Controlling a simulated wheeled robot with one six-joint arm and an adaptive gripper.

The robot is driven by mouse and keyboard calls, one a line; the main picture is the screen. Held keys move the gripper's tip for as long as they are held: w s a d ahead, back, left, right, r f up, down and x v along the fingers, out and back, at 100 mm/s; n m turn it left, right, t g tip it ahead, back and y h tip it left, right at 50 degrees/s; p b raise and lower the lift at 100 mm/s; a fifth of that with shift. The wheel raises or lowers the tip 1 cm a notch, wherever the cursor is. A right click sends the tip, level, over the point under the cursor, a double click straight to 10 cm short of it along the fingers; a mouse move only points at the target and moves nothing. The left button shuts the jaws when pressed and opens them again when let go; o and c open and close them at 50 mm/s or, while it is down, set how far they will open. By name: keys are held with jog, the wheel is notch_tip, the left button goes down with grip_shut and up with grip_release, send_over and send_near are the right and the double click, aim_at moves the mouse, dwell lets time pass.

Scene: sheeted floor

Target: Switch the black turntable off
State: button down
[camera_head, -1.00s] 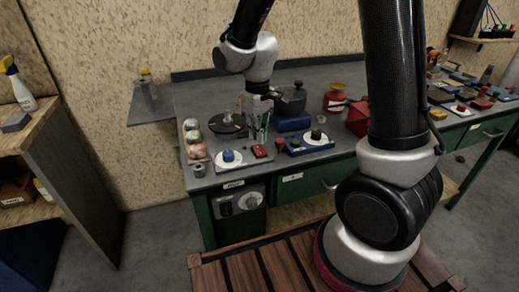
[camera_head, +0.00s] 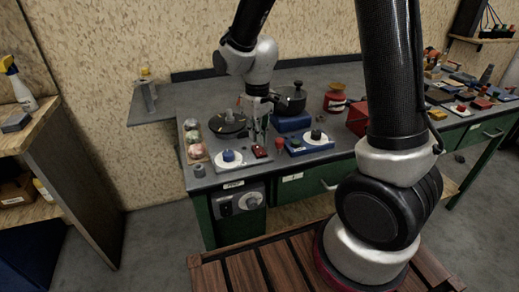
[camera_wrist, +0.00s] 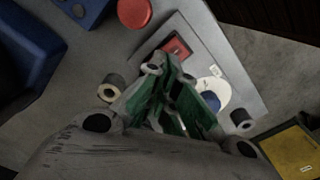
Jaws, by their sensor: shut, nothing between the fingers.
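The black turntable (camera_head: 228,123) is a dark disc at the left of the bench. In front of it lies a grey control plate (camera_head: 224,170) with a blue knob (camera_head: 228,156) on a white dial and a red switch (camera_head: 260,151). In the wrist view the red switch (camera_wrist: 178,47) shows just past my fingertips, and the blue knob (camera_wrist: 211,101) is partly hidden behind a finger. My gripper (camera_head: 260,141) points down, shut and empty, close above the plate near the red switch. I cannot tell whether it touches the switch.
A black pot (camera_head: 290,99) sits on a blue base behind. Several patterned balls (camera_head: 195,138) line the left edge.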

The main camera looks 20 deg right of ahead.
aim_at(258, 147)
jog(key=shift+f, duration=1)
dwell(0.3)
jog(key=shift+r, duration=3.5)
jog(key=s+d+r+m+t, duration=0.2)
jog(key=s+d+r+m, duration=0.1)
jog(key=s+d+r, duration=0.4)
jog(key=s+d+r+m+t, duration=0.2)
jog(key=s+d+r, duration=0.5)
jog(key=s, duration=0.5)
jog(key=shift+d+r+m, duration=0.2)
jog(key=shift+d+m, duration=0.25)
jog(key=shift+m, duration=0.05)
jog(key=c, duration=2.2)
grip_release()
